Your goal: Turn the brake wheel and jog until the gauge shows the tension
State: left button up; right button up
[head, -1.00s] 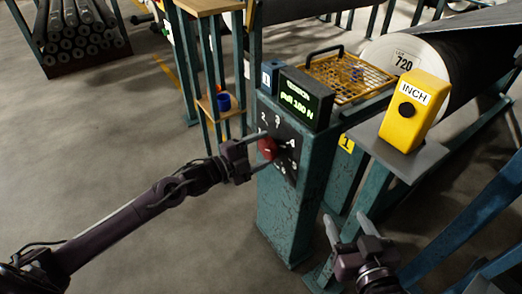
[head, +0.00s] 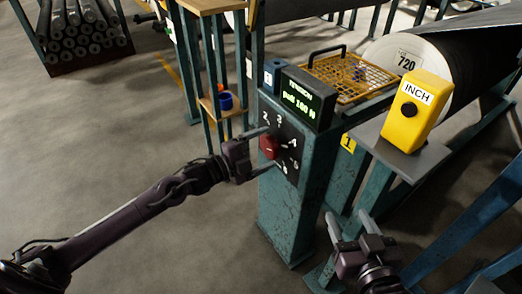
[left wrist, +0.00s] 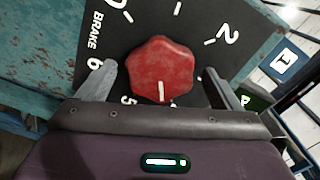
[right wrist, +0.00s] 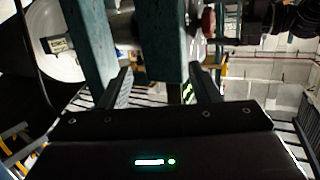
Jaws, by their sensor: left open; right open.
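The red brake wheel (head: 269,147) sits on a black numbered dial (head: 289,152) on the teal post. In the left wrist view the wheel (left wrist: 162,65) has its white mark pointing down, just right of the 5. My left gripper (head: 262,153) is open, its fingers on either side of the wheel with gaps visible. The tension gauge (head: 304,102) above shows small green text starting "pull"; its number is hard to read. The yellow INCH box (head: 414,112) has a black button (head: 409,109). My right gripper (head: 355,228) is open and empty, below and left of the box.
The INCH box stands on a grey shelf (head: 402,153). A large grey roll (head: 437,70) marked 720 and a yellow mesh guard (head: 350,75) lie behind. Teal frame bars (head: 460,232) run at the lower right.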

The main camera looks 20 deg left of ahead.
pick_arm(q)
jog(key=shift+s+a, duration=0.1)
pick_arm(e)
jog(key=shift+s+f, duration=0.1)
pick_arm(q)
jog(key=p+v, duration=0.1)
jog(key=v, duration=0.6)
jog(key=shift+s+a+p, duration=0.2)
jog(key=shift+s+p, duration=0.05)
jog(key=shift+p, duration=0.15)
pick_arm(e)
jog(key=s+d+f+g+h, duration=0.1)
jog(key=s+f+g+h, duration=0.1)
jog(key=s+f+g, duration=0.5)
jog(key=shift+s+d+f+h, duration=0.3)
jog(key=shift+f+h, duration=0.1)
jog(key=shift+f, duration=2.15)
